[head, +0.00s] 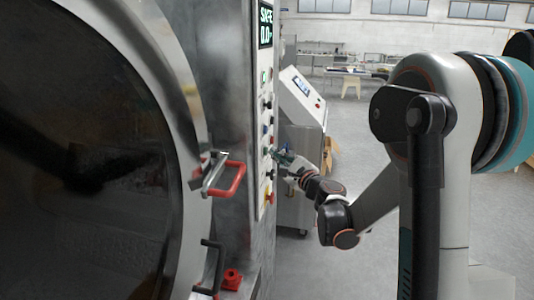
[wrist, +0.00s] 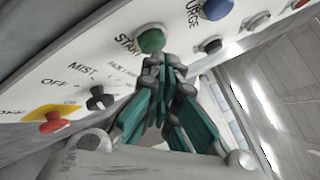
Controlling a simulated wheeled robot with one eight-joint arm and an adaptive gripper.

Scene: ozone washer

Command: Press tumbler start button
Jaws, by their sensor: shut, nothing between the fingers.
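The green round button (wrist: 151,40) beside the label "START" sits on the white control panel (wrist: 95,45) in the wrist view. My gripper (wrist: 168,62) is shut and empty, its teal fingers together. Its tips overlap the button's lower right edge in the picture; I cannot tell whether they touch it. In the head view my gripper (head: 277,153) is up against the lower part of the narrow control panel (head: 263,105). The green button is too small and covered to make out there.
A blue button (wrist: 217,8) and a small dark knob (wrist: 211,45) are right of the green button. A black "MIST" switch (wrist: 97,97) and a red knob (wrist: 52,124) lie left. A console (head: 302,98) stands behind.

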